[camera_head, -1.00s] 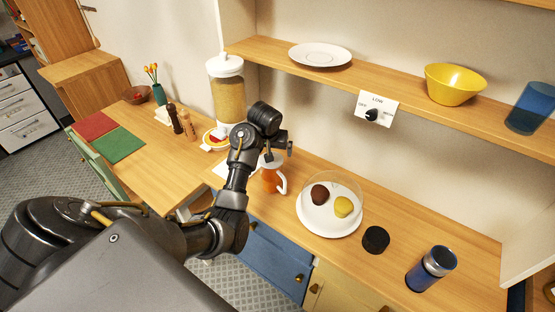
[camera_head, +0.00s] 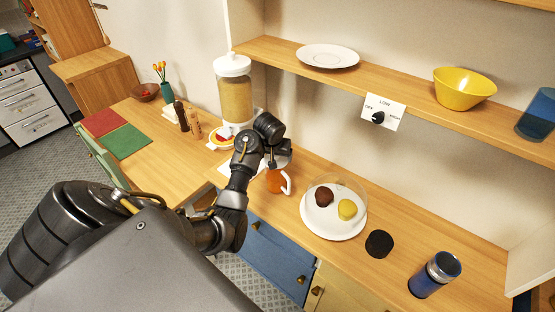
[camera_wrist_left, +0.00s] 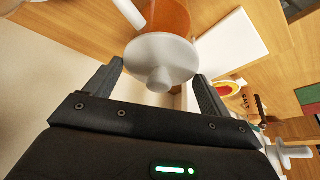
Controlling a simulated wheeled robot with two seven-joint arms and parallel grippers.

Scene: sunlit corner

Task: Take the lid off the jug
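The orange jug (camera_head: 275,182) with a white handle stands on the wooden counter, left of the plate with the clear dome. My left gripper (camera_head: 280,160) is right over its top and hides most of the lid in the head view. In the left wrist view the round white lid (camera_wrist_left: 178,55) with its knob (camera_wrist_left: 159,79) sits on the jug (camera_wrist_left: 165,18). The open left fingers (camera_wrist_left: 155,85) are on either side of the knob, with a gap on both sides. My right gripper is in neither view.
A white plate (camera_head: 332,228) with two food pieces under a clear dome stands right of the jug. Beyond are a black disc (camera_head: 379,243) and a blue jar (camera_head: 434,275). A tall grain dispenser (camera_head: 234,95) stands behind left. A shelf (camera_head: 400,95) runs above.

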